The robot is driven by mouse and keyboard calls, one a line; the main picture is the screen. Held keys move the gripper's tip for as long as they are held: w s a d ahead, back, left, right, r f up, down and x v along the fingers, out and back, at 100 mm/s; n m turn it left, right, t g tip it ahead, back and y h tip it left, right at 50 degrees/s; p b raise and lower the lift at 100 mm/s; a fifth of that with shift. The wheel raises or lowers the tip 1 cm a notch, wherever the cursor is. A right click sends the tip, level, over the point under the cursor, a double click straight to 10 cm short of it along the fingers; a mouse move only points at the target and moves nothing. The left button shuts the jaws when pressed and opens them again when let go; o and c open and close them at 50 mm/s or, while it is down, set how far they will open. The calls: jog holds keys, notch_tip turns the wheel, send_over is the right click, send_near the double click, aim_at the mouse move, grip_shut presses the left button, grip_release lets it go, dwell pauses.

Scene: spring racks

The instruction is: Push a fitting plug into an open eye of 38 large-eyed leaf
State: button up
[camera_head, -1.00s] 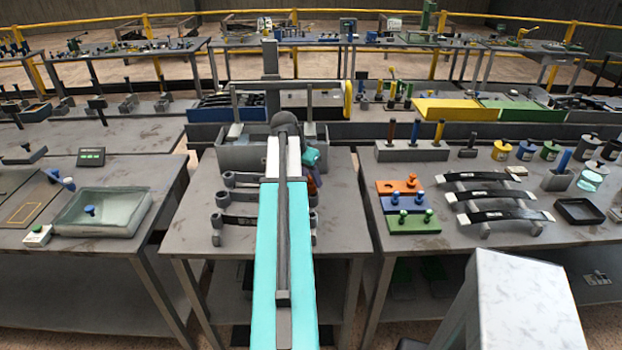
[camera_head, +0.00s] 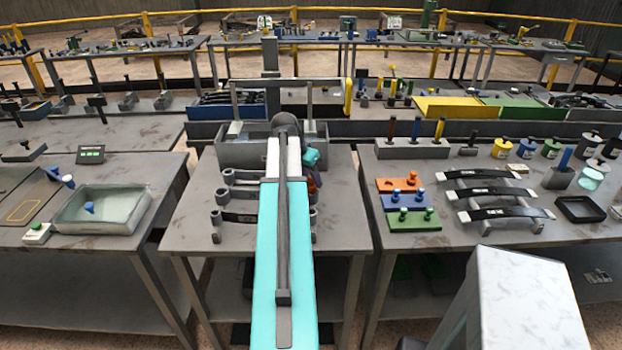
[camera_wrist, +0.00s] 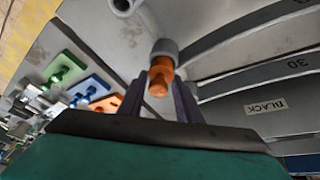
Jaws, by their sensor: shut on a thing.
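My gripper (camera_wrist: 158,100) is shut on an orange plug (camera_wrist: 159,82), which stands between the two dark fingers in the wrist view. The plug's far end meets a grey leaf eye (camera_wrist: 164,47); I cannot tell how deep it sits. Grey leaves run to the right from there, one marked 30 (camera_wrist: 298,63) and one marked BLACK (camera_wrist: 265,107). I cannot read a 38. In the head view my gripper (camera_head: 313,178) is at the right ends of the leaves (camera_head: 240,217) on the middle table, and my arm hides much of them.
On the right table are orange (camera_head: 385,187), blue (camera_head: 391,205) and green (camera_head: 400,225) plug boards, with several black leaves (camera_head: 490,192) beside them. A grey bin (camera_head: 233,150) stands behind the middle leaves. A glass tray (camera_head: 75,222) is on the left table.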

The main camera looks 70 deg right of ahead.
jog(key=shift+f+b, duration=0.35)
jog(key=shift+f, duration=0.4)
dwell(0.3)
jog(key=o, duration=1)
jog(key=o, duration=0.4)
jog(key=shift+r, duration=0.15)
jog(key=shift+r+p, duration=2)
jog(key=shift+r, duration=1.35)
